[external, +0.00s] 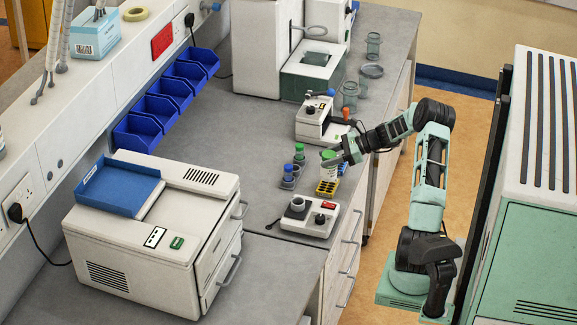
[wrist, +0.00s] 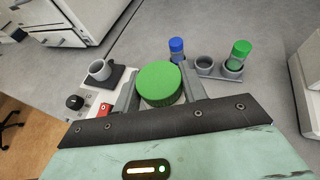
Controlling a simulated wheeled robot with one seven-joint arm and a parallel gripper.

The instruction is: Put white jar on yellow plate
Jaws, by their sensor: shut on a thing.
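The white jar (external: 328,170) has a green lid, which fills the middle of the wrist view (wrist: 160,84). My gripper (external: 338,158) is shut on the jar from the right, one finger on each side of it in the wrist view. The jar is upright, right above the small yellow plate (external: 327,188), which has dark wells on top. I cannot tell whether the jar's bottom touches the plate. The wrist view does not show the plate; the lid and gripper cover that area.
A white device with a grey cup (external: 297,203) stands just in front of the plate. Bottles with a green cap (external: 299,153) and a blue cap (external: 288,172) stand in grey holders to the left. Another white device (external: 318,125) is behind. The bench's middle is clear.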

